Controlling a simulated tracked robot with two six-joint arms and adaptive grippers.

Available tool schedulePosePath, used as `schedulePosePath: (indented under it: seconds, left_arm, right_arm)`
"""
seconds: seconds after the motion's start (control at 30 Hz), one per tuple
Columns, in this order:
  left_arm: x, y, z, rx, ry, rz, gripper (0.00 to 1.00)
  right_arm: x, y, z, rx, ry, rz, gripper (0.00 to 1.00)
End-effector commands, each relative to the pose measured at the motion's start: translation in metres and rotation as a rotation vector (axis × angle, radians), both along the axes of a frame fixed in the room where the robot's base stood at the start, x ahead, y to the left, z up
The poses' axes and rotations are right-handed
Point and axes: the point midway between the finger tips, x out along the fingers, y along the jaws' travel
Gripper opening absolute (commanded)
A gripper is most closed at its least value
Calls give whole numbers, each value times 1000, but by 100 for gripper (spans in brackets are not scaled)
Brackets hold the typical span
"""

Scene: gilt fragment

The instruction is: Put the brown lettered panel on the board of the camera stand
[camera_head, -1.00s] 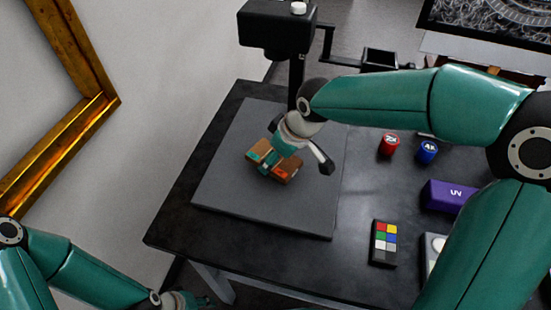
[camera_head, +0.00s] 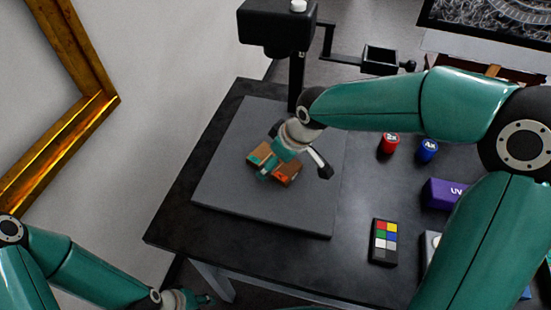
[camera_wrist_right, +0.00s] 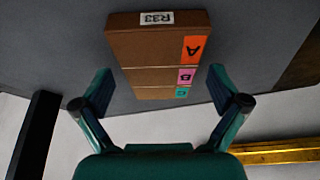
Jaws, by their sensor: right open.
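The brown lettered panel (camera_head: 257,154) is over the grey board (camera_head: 225,185) of the camera stand and appears to lie on it. In the right wrist view the panel (camera_wrist_right: 150,48) shows a white R33 label and coloured tags A, B and C along one side. My right gripper (camera_head: 291,163) is above the panel and hides part of it. In the right wrist view my right gripper (camera_wrist_right: 159,76) is open, with one finger on each side of the panel's near end and gaps visible. My left gripper (camera_head: 186,300) is at the bottom edge, away from the table, its fingers unclear.
The camera head (camera_head: 278,25) and its column stand behind the board. Red (camera_head: 389,144) and blue (camera_head: 427,151) cylinders, a purple UV box (camera_head: 440,193) and a colour chart (camera_head: 384,242) are on the table's right. A gilt frame (camera_head: 100,105) is at left.

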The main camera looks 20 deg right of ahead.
Motion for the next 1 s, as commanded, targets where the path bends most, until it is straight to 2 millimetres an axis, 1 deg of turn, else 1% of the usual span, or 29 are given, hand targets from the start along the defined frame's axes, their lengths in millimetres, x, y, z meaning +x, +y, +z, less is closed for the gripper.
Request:
schedulePosePath:
  seconds: [0.13, 0.27, 0.5, 0.7, 0.83, 1.0]
  left_arm:
    - [0, 0, 2, 0, 0, 0, 40]
    - [0, 0, 2, 0, 0, 0, 40]
    - [0, 0, 3, 0, 0, 0, 40]
    - [0, 0, 4, 0, 0, 0, 40]
    - [0, 0, 5, 0, 0, 0, 40]
    - [0, 0, 5, 0, 0, 0, 40]
  right_arm:
    - [-1, -1, 6, 1, -2, -1, 97]
    - [-6, -5, 22, 1, -4, -3, 97]
    - [-21, -15, 67, 1, -6, -2, 97]
    - [-32, -22, 98, 1, -4, -2, 97]
    - [-37, -25, 109, 1, -2, -1, 97]
    - [-39, -26, 113, 0, 0, -1, 97]
